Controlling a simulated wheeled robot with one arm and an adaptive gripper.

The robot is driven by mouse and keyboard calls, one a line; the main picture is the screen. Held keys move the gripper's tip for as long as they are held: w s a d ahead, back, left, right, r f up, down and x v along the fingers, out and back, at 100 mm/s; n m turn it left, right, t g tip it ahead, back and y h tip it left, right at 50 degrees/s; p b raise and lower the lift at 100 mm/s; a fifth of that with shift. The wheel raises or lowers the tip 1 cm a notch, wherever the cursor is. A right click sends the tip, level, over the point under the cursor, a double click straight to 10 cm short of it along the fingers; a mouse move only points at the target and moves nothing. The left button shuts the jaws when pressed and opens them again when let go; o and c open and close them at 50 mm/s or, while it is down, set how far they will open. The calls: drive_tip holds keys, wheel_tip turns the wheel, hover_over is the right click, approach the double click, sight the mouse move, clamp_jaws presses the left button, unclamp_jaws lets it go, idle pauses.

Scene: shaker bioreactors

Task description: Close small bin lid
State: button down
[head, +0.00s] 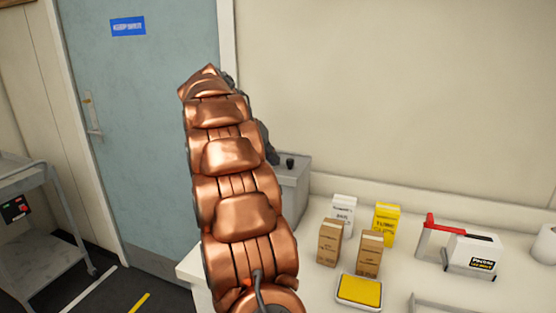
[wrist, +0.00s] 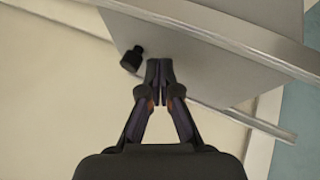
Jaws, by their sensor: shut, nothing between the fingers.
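The small bin (head: 292,190) is a grey box at the left end of the white counter, partly hidden behind my arm. A black knob (head: 290,162) stands on its top. In the wrist view, a flat grey panel (wrist: 205,55) of the bin fills the upper right, with the black knob (wrist: 132,60) at its left edge. My gripper (wrist: 160,64) is shut and empty, its tips over or against the panel just right of the knob. I cannot tell whether they touch. In the head view my arm hides most of the gripper. I cannot tell the lid's angle.
Several small cartons (head: 330,241) and a yellow-topped tray (head: 359,291) stand on the counter (head: 320,290) right of the bin. A red-and-white device (head: 470,252) is further right. A blue door (head: 150,150) and a grey cart (head: 30,220) are left.

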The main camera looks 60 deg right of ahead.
drive_tip(key=shift+w+a+f, duration=0.1)
drive_tip(key=shift+w+a, duration=0.15)
drive_tip(key=shift+w, duration=0.25)
drive_tip(key=shift+w+a+f, duration=0.1)
drive_tip(key=shift+w+a, duration=0.15)
drive_tip(key=shift+w, duration=0.2)
drive_tip(key=b+v, duration=0.1)
drive_tip(key=v, duration=0.5)
drive_tip(key=shift+r, duration=0.45)
drive_tip(key=shift+v, duration=1.8)
